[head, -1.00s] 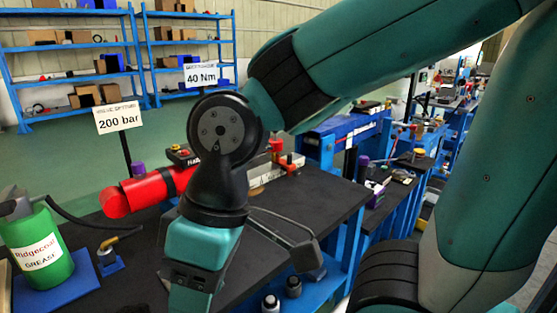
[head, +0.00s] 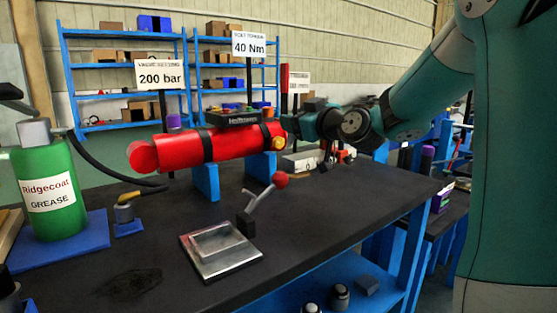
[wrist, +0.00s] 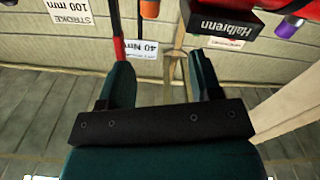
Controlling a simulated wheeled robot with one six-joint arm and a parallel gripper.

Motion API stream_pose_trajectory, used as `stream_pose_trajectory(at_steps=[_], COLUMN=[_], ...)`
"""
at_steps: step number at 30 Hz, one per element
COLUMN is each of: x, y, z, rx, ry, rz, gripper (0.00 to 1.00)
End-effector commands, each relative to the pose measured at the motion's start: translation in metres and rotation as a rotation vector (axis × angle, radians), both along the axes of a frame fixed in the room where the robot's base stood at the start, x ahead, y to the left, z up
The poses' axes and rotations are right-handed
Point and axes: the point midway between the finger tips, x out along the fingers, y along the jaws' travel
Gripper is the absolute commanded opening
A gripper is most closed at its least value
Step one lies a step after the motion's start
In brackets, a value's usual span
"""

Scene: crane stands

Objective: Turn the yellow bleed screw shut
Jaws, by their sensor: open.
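The yellow bleed screw (head: 279,143) shows on the right end of the red cylinder (head: 215,147), which lies across blue supports on the dark bench. My gripper (head: 288,122) is at that right end in the head view, a little above and right of the screw. I cannot tell whether it touches anything. In the wrist view my gripper (wrist: 160,78) is open, with nothing held between its fingers. The wrist view is upside down, with part of the red cylinder (wrist: 285,5) at the top right; the yellow screw does not show there.
A black labelled box (head: 232,118) and an orange knob (wrist: 149,8) are near the cylinder. A lever with a red ball (head: 280,180) stands in front. A green grease can (head: 48,180) is at left. Signs (head: 249,44) stand behind. The bench's front right is clear.

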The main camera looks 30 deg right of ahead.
Motion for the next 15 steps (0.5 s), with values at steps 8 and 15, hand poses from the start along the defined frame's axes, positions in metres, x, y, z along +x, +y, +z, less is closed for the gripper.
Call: stream_pose_trajectory(at_steps=[8,15], x=[0.0,0.028], y=[0.0,0.004], z=[-0.055,-0.073], rx=[0.005,0.0], ry=[0.006,0.002], rz=[0.0,0.007], gripper=[0.58,0.58])
